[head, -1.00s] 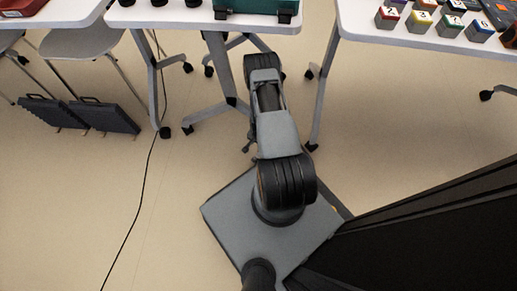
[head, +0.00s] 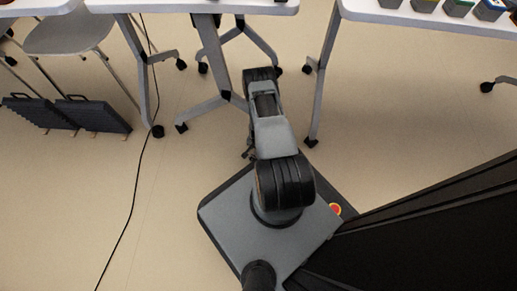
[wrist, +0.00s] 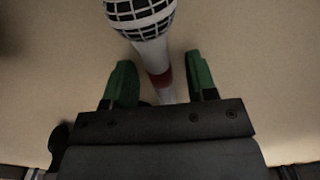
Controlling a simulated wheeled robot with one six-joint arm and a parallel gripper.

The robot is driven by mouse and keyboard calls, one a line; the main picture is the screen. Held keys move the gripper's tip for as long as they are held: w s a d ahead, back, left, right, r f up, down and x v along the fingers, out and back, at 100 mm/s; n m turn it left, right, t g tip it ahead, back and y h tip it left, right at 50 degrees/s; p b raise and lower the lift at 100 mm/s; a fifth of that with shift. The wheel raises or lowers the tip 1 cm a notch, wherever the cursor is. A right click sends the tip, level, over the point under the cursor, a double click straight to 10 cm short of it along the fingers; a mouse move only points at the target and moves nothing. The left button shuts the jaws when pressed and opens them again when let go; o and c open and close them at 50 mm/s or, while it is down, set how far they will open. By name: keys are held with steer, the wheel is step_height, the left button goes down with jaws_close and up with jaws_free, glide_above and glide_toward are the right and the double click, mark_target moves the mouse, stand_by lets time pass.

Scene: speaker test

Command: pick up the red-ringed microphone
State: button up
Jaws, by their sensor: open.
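The red-ringed microphone (wrist: 153,53) shows in the wrist view, with a dark mesh head with a white grid at the top and a pale handle with a red band running down between my fingers. My gripper (wrist: 161,72) is open, with one green finger on each side of the handle. A gap shows on each side of it, and its lower end is hidden behind the gripper body. In the head view the microphone and gripper are not visible; only my arm shows, reaching up toward the middle table.
The middle white table (head: 170,6) and the right white table (head: 430,17) are at the top of the head view, with several cubes (head: 458,8) on the right one. A chair (head: 68,35) and dark flat cases (head: 92,116) stand at left. A black cable (head: 135,195) crosses the floor.

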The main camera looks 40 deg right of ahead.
steer(key=shift+c, duration=0.5)
jaws_close()
steer(key=shift+r, duration=0.1)
